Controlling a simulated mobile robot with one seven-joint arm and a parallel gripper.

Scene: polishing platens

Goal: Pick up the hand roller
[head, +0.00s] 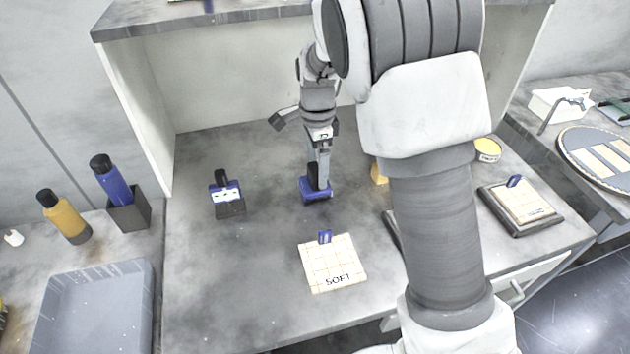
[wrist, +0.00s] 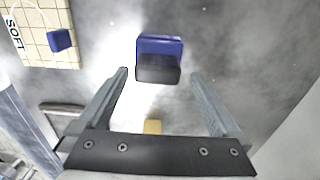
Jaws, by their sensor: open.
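A blue block with a black upper part, which I take to be the hand roller (head: 316,196), stands on the grey bench below my gripper (head: 319,172). In the wrist view the hand roller (wrist: 160,50) lies ahead, roughly centred between the fingertips, blue at the far side and black nearer. My gripper (wrist: 159,74) is open, with a finger to each side and clear gaps to the block. I cannot tell how far above it the fingertips are. In the head view the gripper partly hides the block's top.
A blue and white tool with a black knob (head: 228,199) stands to the left. A tiled pad marked SOFT (head: 333,270) lies in front, with a blue clip (head: 325,237). A yellow piece (head: 378,174) is to the right.

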